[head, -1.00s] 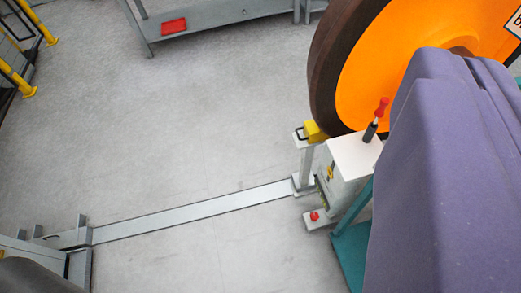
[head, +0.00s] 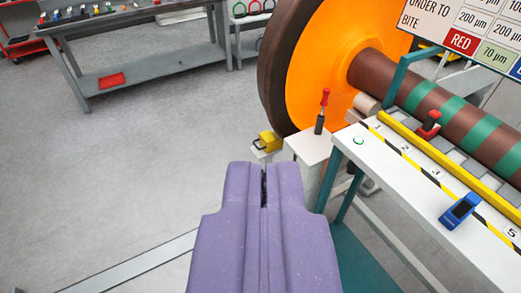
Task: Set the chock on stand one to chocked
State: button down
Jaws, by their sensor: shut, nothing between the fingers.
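A yellow block with a dark handle, which looks like the chock (head: 269,142), sits at the lower left edge of the large orange wheel (head: 318,75) with its dark rim. I cannot tell whether it touches the rim. Just right of it is a white-topped stand (head: 308,147) with an upright red-handled lever (head: 324,110). My purple gripper (head: 264,172) is shut and empty. Its tips appear just below the chock in the picture, apart from it, and its body hides the lower part of the stand.
A white bench (head: 395,190) with numbered places fills the right, holding a blue device (head: 460,211) and a red-and-black tool (head: 429,124) near it. A brown axle (head: 440,105) runs behind. A grey table (head: 140,42) stands at the back left. The floor at left is clear.

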aim_at(269, 141)
jog(key=i+j, duration=0.1)
jog(key=i, duration=0.45)
jog(key=i+z, duration=0.1)
jog(key=i, duration=0.45)
jog(key=i+j, duration=0.2)
jog(key=i, duration=0.35)
jog(key=i+j, duration=0.15)
jog(key=i, duration=0.4)
jog(key=i+j+z, duration=0.1)
jog(key=i, duration=0.45)
